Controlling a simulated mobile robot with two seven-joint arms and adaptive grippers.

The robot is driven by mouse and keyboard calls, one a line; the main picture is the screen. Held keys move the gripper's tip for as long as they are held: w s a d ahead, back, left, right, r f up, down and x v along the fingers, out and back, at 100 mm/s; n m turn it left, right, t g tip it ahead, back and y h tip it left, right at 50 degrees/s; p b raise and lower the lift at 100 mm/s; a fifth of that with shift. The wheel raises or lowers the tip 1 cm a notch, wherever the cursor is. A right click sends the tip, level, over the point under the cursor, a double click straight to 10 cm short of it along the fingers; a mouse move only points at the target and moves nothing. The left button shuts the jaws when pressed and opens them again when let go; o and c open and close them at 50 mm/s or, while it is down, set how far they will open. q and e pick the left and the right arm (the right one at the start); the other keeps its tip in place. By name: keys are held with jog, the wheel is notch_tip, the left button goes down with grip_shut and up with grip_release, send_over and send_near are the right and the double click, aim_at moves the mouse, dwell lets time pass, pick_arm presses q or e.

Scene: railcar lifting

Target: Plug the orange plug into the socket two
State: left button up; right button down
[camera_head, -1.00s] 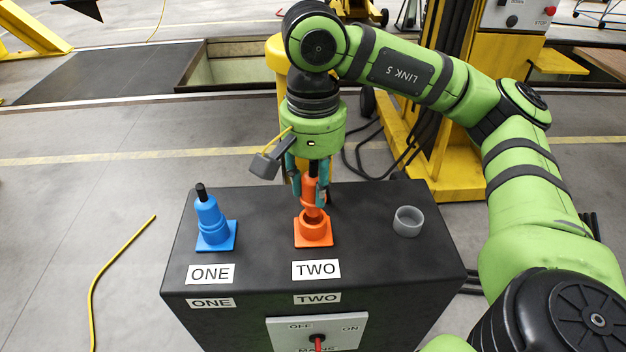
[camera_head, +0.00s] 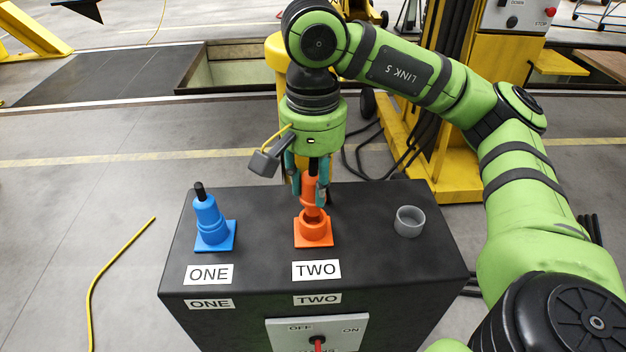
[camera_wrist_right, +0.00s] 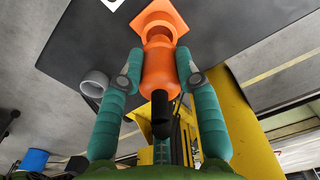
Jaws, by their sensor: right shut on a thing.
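The orange plug (camera_head: 310,192) is upright in my right gripper (camera_head: 311,186), whose teal fingers are shut on its sides. It also shows between the fingers in the right wrist view (camera_wrist_right: 158,72). The orange socket two (camera_head: 314,232) sits on top of the black box behind the TWO label (camera_head: 316,270). The plug's lower end is at the socket's mouth; I cannot tell how deep it sits. The socket's square flange (camera_wrist_right: 160,14) shows beyond the plug in the wrist view. My left gripper is not in view.
A blue plug (camera_head: 207,212) stands in the blue socket one at the left of the black box (camera_head: 262,222). An empty grey ring (camera_head: 409,221) stands at the right. A switch panel (camera_head: 316,333) is on the box's front. A yellow machine (camera_head: 440,140) stands behind.

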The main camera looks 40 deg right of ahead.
aim_at(313, 200)
jog(key=shift+f, duration=0.2)
jog(key=shift+f+b, duration=0.3)
jog(key=shift+b, duration=0.25)
jog(key=shift+f+b, duration=1.55)
jog(key=c, duration=0.8)
grip_release()
jog(key=shift+r, duration=0.1)
notch_tip(313, 200, up, 12)
